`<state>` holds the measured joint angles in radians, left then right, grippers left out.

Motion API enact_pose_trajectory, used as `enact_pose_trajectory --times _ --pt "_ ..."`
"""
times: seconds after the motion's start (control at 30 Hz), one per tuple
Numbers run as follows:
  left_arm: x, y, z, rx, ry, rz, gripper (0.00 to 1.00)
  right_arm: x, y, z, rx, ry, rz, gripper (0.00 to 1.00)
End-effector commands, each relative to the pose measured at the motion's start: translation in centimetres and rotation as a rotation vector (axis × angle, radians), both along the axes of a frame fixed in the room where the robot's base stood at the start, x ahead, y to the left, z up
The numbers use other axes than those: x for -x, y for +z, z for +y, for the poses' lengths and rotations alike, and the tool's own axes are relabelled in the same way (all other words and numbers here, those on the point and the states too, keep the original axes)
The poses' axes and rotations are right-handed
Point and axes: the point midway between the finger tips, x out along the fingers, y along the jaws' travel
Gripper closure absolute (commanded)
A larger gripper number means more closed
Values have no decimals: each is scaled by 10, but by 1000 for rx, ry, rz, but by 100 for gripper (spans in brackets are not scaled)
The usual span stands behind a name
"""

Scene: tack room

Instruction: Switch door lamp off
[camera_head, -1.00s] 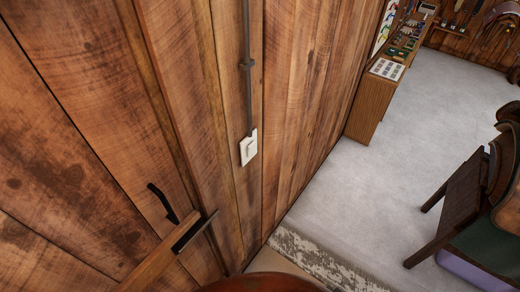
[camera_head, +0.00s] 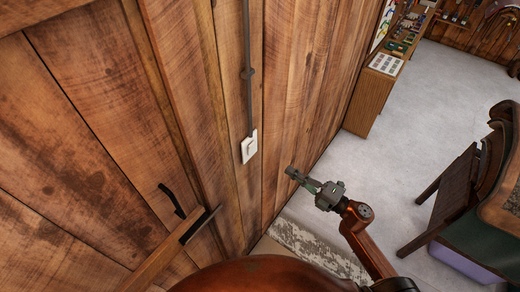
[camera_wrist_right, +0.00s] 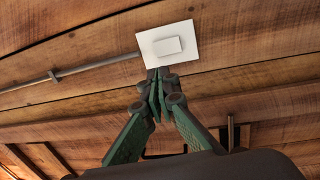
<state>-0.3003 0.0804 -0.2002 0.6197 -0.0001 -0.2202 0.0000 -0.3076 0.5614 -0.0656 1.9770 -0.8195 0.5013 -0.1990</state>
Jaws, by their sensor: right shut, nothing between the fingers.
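The white switch plate (camera_head: 249,147) with a raised rocker is on the wooden wall, at the lower end of a grey conduit. It also shows in the right wrist view (camera_wrist_right: 178,34), with its rocker facing the camera. My right gripper (camera_head: 292,173) is to the right of the switch and a little lower in the head view, apart from it there. In the right wrist view its green fingers (camera_wrist_right: 158,76) are shut and empty, their tips just below the plate's edge in the picture. Whether they touch it cannot be told. My left gripper is not in view. The lamp is not visible.
A wooden door with a black handle (camera_head: 172,199) and a wooden bar (camera_head: 165,255) is at left. A wooden cabinet (camera_head: 368,104) stands along the wall at the back. A chair (camera_head: 460,195) is at right. Grey floor (camera_head: 410,150) lies open between.

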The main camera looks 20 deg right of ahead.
Motion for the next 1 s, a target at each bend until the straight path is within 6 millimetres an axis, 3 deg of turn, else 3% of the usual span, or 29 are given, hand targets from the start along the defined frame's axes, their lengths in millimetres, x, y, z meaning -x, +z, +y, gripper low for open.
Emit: enact_pose_trajectory --times 0.37,1.0 --pt "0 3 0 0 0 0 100 -6 1 4 -4 -1 2 100" --pt "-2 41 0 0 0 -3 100 -96 16 73 -6 -3 4 100"
